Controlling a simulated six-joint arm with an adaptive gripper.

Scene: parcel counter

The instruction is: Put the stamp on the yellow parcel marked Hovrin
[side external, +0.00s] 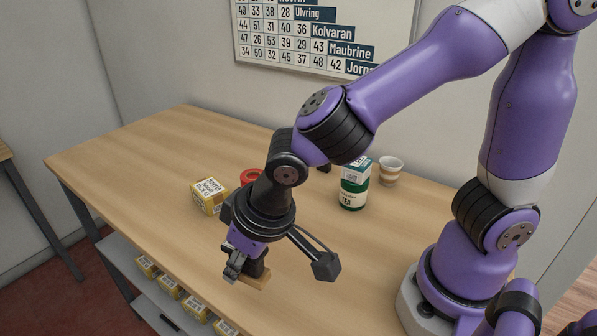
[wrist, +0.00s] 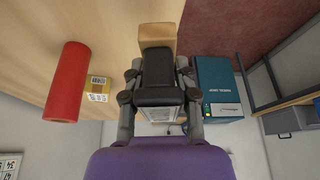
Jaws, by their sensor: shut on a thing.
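My gripper (side external: 238,266) is shut on a stamp (side external: 254,280), which has a dark upper part and a tan wooden block. In the wrist view the stamp's tan block (wrist: 157,38) sticks out past the dark part between my fingers (wrist: 158,95). The stamp is near the table's front edge; whether it touches the table is unclear. A yellow parcel (side external: 207,197) with a white label lies on the table, behind and left of my gripper, apart from it. It also shows in the wrist view (wrist: 97,88). I cannot read its label for certain.
A red roll (wrist: 68,82) is close to the parcel. A green and white tea carton (side external: 353,190) and a striped cup (side external: 391,172) stand at the back right. Several yellow parcels (side external: 168,284) lie on a shelf below. The tabletop (side external: 140,155) is clear at left.

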